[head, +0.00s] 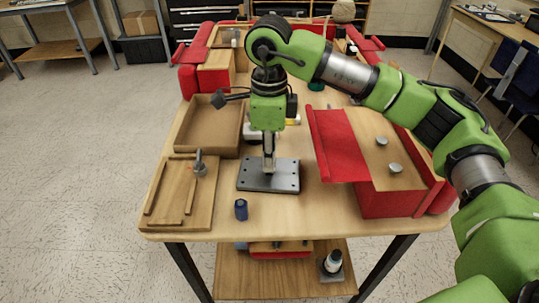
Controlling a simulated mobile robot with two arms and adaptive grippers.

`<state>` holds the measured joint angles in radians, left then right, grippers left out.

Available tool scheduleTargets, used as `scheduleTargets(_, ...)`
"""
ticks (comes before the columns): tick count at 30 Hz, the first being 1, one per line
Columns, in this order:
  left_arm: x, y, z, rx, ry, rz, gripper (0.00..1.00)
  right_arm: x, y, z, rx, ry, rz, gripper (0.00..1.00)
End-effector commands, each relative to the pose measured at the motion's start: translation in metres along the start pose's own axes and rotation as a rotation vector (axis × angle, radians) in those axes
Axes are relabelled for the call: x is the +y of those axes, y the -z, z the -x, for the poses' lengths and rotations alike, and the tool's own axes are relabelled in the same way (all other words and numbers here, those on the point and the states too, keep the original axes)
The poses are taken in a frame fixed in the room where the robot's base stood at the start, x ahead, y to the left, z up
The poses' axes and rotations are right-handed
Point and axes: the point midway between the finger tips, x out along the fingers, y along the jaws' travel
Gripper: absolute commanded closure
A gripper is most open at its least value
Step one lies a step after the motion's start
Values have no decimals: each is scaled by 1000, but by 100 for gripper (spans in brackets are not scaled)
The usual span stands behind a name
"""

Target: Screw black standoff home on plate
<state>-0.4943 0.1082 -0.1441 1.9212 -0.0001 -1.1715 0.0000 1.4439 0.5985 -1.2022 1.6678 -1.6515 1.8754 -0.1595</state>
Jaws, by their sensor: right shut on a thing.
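The grey metal plate (285,185) lies flat on the wooden table, with small holes near its corners. My right gripper (268,163) comes down upright over the middle of the plate, its fingers shut. The black standoff is almost wholly hidden between the fingertips, right at the plate's surface. I cannot tell how far it sits in the plate or whether it is fully upright. My left gripper is not in view.
A blue cylinder (241,209) stands in front of the plate. A wooden tray (167,208) with a grey metal piece (199,163) is at left, an empty brown tray (208,130) behind it. A red-sided box (385,203) with two round grey knobs stands at right.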

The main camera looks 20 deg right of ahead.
Motion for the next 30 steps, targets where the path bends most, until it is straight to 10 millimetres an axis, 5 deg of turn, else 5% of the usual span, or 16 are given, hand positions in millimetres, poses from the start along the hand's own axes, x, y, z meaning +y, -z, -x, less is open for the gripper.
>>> scheduleTargets(30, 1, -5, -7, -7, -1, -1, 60, 1, -1, 0, -1, -2, -357, 100)
